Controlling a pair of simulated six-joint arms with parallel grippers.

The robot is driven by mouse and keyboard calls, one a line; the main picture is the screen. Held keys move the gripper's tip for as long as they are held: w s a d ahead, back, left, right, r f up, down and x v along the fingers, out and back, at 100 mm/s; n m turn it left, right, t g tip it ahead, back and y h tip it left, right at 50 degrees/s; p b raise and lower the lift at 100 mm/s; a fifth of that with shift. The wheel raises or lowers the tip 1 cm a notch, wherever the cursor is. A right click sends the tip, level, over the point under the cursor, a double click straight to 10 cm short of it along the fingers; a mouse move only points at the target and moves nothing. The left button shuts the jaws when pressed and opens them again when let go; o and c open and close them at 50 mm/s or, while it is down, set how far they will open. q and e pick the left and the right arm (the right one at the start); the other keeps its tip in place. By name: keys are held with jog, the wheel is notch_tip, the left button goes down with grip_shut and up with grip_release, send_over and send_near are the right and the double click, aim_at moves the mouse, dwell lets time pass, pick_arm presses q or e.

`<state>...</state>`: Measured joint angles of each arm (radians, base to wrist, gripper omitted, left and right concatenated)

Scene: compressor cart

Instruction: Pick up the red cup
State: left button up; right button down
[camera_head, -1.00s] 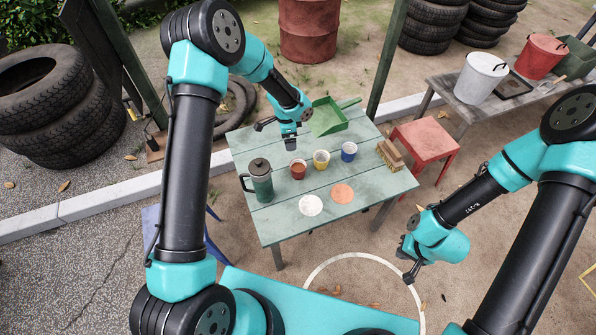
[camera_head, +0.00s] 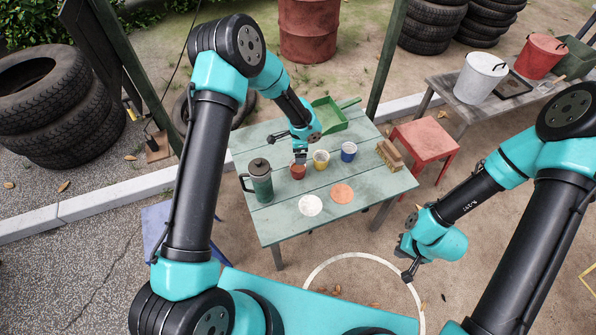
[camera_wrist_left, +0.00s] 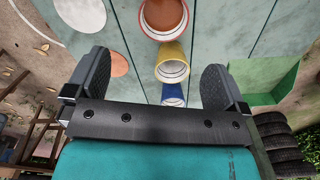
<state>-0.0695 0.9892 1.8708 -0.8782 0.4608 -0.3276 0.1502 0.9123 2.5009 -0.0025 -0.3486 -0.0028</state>
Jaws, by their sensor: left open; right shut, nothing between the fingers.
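The red cup (camera_head: 298,173) stands upright on the pale green table, between the dark green flask and the yellow cup. Its top is partly covered by my left gripper (camera_head: 300,157) in the head view. In the left wrist view the red cup (camera_wrist_left: 165,18) is at the top edge, cut off, with brownish content inside. My left gripper is open and empty, its two fingers spread wide, close above the red cup and not closed around it. My right gripper (camera_head: 407,268) is shut and empty, off to the right of the table.
The yellow cup (camera_head: 321,160) and blue cup (camera_head: 348,152) stand right of the red cup. The flask (camera_head: 260,182) is to its left. White (camera_head: 310,205) and orange (camera_head: 341,194) discs lie in front. A green dustpan (camera_head: 328,115) and a brush (camera_head: 389,154) lie on the table (camera_head: 285,232).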

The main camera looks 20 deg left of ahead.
pick_arm(q)
send_near(298, 167)
jog(key=s+f, duration=0.1)
jog(key=s+d+f, duration=0.1)
jog(key=shift+s+d, duration=0.1)
jog(key=shift+s, duration=0.2)
jog(key=shift+w+a+f, duration=0.1)
jog(key=shift+a+f, duration=0.05)
jog(key=shift+f, duration=1.15)
jog(key=shift+a+f, duration=0.15)
jog(key=shift+f, duration=1.1)
jog(key=c, duration=1.1)
jog(key=shift+r, duration=0.25)
